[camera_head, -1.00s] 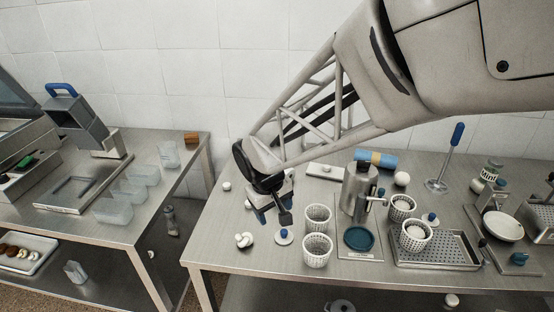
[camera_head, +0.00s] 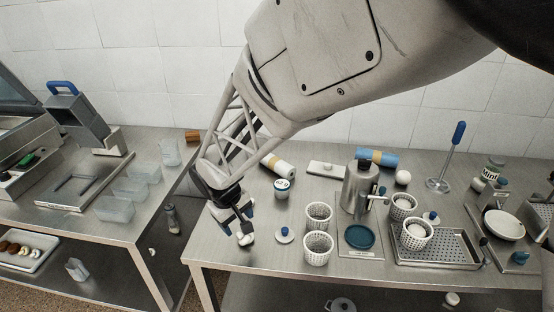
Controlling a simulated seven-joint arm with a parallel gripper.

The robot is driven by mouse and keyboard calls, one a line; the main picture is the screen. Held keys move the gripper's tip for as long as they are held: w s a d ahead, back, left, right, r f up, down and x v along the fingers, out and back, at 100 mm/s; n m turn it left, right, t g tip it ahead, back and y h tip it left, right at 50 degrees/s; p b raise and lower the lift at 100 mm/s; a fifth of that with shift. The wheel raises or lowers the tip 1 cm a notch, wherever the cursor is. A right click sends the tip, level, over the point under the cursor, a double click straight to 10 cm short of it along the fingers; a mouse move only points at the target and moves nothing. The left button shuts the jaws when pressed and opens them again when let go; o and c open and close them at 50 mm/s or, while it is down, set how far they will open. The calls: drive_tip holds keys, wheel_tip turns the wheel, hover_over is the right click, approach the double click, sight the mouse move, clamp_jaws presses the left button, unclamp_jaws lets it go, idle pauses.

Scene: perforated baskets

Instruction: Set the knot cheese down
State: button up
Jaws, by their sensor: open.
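The knot cheese (camera_head: 246,240), a small white lump, lies near the front left part of the right-hand steel table. My gripper (camera_head: 243,230) points down directly over it, with its dark fingers open. The fingertips are close to the cheese and partly cover it. I cannot tell whether they touch it or reach around it.
Just right are a small white disc with a blue knob (camera_head: 285,236) and two white perforated baskets (camera_head: 318,249). The table's left edge is close to my gripper.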

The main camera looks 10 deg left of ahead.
sight(243, 235)
drive_tip(key=shift+x, duration=1.05)
drive_tip(key=shift+f, duration=0.1)
drive_tip(key=shift+x, duration=2.5)
drive_tip(key=shift+s+d, duration=0.1)
drive_tip(key=shift+s, duration=0.05)
drive_tip(key=shift+c, duration=0.3)
drive_tip(key=c, duration=0.7)
